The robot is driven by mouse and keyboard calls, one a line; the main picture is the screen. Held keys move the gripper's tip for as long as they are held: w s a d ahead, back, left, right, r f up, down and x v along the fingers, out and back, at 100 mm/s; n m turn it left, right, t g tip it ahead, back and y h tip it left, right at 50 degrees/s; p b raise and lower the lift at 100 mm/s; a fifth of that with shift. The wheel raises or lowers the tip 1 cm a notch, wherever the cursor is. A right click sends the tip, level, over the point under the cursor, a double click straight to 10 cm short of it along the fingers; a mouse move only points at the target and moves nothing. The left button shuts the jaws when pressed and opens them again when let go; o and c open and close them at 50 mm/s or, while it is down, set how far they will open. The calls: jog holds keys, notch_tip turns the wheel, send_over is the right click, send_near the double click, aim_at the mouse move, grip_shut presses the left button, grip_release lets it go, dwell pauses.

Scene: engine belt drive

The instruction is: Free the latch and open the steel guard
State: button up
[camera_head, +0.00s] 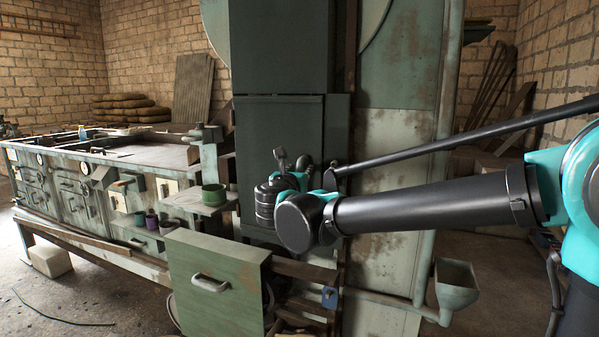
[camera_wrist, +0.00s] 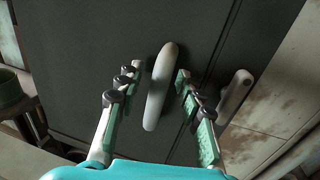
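The dark green steel guard (camera_head: 270,120) is a flat panel on the tall machine in the head view, and it looks shut. It fills much of the wrist view (camera_wrist: 95,40). A long pale grey handle (camera_wrist: 160,88) stands on it. My gripper (camera_wrist: 157,78) is open, with one finger on each side of this handle; contact is not clear. A second pale lever (camera_wrist: 235,97), probably the latch, sits right of the fingers beside the panel's edge, tilted. In the head view my wrist hides the handle and most of my gripper (camera_head: 292,160).
A light green panel (camera_head: 215,290) with a pale handle stands out below my wrist. A long bench (camera_head: 100,165) with small pots is at the left. A green funnel-like bin (camera_head: 457,285) hangs at the lower right. A green cup (camera_wrist: 10,90) shows at the wrist view's left.

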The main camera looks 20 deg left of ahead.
grip_shut()
dwell(0.3)
dwell(0.3)
